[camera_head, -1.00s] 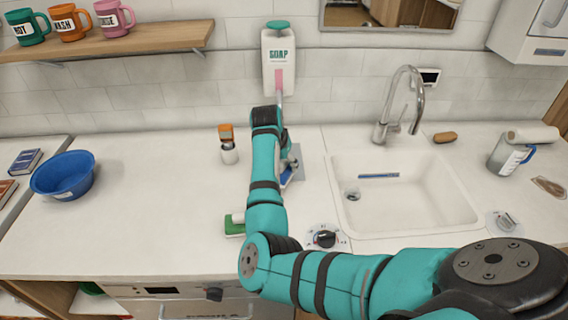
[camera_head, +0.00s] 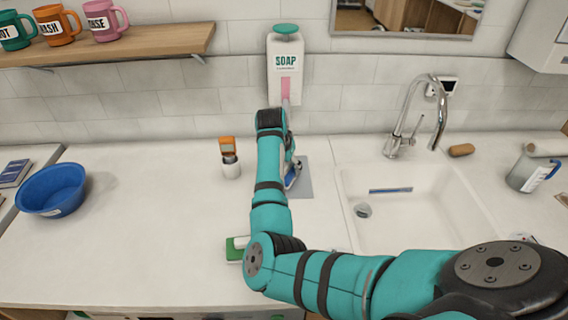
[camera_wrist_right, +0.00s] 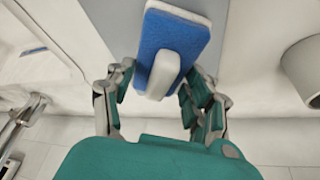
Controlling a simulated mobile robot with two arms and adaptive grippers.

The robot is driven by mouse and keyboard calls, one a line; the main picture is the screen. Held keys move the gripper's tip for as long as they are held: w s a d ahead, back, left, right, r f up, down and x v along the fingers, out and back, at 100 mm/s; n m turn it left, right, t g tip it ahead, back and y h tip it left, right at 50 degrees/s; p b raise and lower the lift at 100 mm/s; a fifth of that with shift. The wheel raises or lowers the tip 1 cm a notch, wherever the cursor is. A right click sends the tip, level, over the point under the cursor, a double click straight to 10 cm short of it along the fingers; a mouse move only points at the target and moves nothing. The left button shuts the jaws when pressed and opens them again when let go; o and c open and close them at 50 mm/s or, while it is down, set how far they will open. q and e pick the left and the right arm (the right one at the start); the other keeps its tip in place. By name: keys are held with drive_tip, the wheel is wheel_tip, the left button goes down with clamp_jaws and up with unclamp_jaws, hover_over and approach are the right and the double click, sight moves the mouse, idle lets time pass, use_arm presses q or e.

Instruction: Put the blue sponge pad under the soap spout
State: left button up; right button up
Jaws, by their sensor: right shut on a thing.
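The blue sponge pad (camera_wrist_right: 196,35) has a pale edge and a white grip (camera_wrist_right: 163,76) on its face. My right gripper (camera_wrist_right: 158,90) is shut on that grip, with fingers on both sides of it. In the head view my forearm hides most of the pad, and only a blue sliver (camera_head: 291,180) shows. The pad is over or on a grey mat (camera_head: 304,186) on the counter; I cannot tell whether it touches. The soap dispenser (camera_head: 285,70), white with a green top, hangs on the wall behind; my arm partly covers its lower end. My left gripper is not in view.
A white holder with an orange-topped item (camera_head: 230,165) stands left of my arm. A green-and-white item (camera_head: 235,248) lies by my elbow. The sink (camera_head: 410,205) and tap (camera_head: 405,120) are right.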

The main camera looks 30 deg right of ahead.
drive_tip(key=shift+w+d+f, duration=0.1)
drive_tip(key=shift+w+d, duration=0.2)
drive_tip(key=shift+d, duration=0.05)
drive_tip(key=o, duration=0.8)
drive_tip(key=shift+s+a, duration=0.1)
drive_tip(key=shift+s, duration=0.05)
drive_tip(key=shift+o, duration=1.1)
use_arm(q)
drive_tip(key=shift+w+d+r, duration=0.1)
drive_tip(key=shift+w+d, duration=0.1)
use_arm(e)
drive_tip(key=shift+o, duration=0.4)
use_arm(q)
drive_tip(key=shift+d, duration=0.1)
